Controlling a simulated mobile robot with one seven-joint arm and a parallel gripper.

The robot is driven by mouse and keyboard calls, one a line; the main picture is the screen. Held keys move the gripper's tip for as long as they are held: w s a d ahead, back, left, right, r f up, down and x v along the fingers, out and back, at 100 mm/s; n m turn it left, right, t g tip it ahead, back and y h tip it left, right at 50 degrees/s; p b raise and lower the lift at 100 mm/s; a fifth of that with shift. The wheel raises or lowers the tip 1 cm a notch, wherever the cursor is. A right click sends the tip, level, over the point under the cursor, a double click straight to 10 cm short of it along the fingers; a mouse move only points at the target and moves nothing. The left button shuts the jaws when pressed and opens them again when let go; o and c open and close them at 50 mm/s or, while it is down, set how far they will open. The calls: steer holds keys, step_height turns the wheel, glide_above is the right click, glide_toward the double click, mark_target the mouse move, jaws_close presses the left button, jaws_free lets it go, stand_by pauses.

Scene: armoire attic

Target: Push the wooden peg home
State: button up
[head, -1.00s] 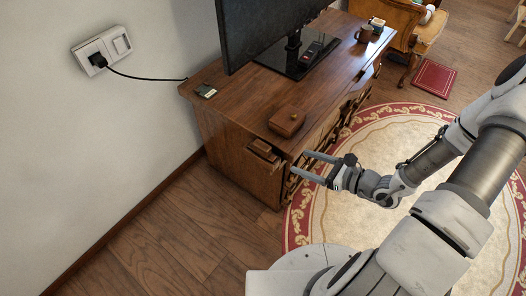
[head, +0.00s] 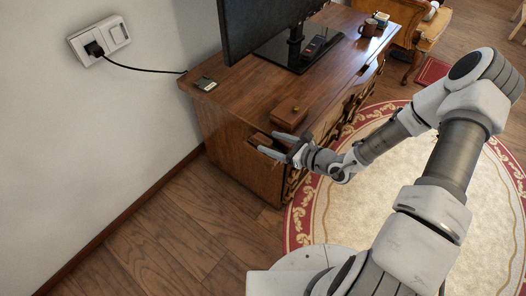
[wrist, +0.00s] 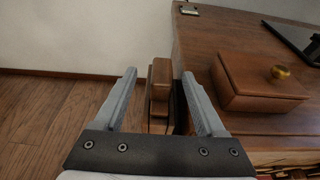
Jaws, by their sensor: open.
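The wooden peg (head: 257,139) is a brown block that sticks out from the end panel of the wooden dresser (head: 232,120), just below its top. In the wrist view the peg (wrist: 160,78) shows between my fingertips, somewhat beyond them. My gripper (head: 270,143) is open, with one finger on either side of the peg's line; it also shows in the wrist view (wrist: 158,76). I cannot tell whether the right finger touches the dresser edge. How deep the peg sits in the panel is hidden.
A small wooden box (head: 290,111) with a brass knob (wrist: 280,72) stands on the dresser top near my gripper. The floor left of the dresser is clear.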

mark_target(267, 141)
steer(key=b+x, duration=0.1)
steer(key=x, duration=0.3)
steer(key=shift+w+f+b, duration=0.25)
steer(key=shift+f+b, duration=0.15)
steer(key=shift+r, duration=0.1)
jaws_close()
stand_by(0.9)
